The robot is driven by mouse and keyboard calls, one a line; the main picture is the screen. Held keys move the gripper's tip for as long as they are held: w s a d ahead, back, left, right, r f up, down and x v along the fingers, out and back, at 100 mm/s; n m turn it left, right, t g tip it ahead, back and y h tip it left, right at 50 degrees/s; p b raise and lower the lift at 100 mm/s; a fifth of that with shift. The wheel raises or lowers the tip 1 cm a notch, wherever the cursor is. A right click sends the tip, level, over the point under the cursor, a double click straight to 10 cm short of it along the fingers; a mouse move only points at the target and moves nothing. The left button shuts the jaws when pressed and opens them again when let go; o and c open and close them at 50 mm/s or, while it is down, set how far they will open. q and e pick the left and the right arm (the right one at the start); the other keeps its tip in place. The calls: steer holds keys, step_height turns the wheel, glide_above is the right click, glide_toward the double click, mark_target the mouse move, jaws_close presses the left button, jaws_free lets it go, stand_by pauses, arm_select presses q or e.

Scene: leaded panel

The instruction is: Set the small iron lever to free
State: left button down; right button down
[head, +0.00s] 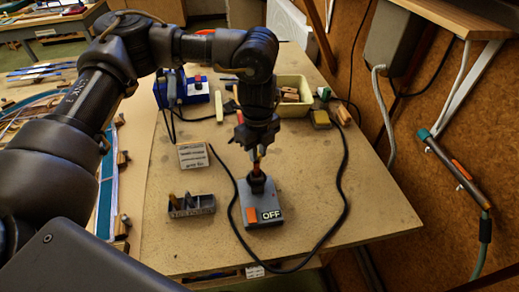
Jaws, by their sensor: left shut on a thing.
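A grey box (260,212) stands on the workbench, with an orange patch on its left front and a plate reading OFF on its right front. A dark collar sits on top of the box, and a short brownish stem, seemingly the small lever (256,168), rises from it, roughly upright. My left gripper (257,156) comes down from above and is shut on the top of this stem. The fingers hide its upper end. I see no marking that reads free. My right gripper is not in view.
A small grey holder (192,205) and a printed card (193,156) lie left of the box. A black cable loops around it to the right. A yellow tray (292,92) and a blue device (182,90) stand behind. Bare bench (375,200) lies to the right.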

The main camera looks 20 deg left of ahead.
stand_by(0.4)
arm_select(q)
steer(key=c, duration=1.3)
jaws_free()
steer(key=shift+a, duration=0.1)
steer(key=shift+r, duration=0.1)
step_height(320, 180, up, 11)
steer(key=b, duration=0.1)
steer(key=shift+f, duration=0.2)
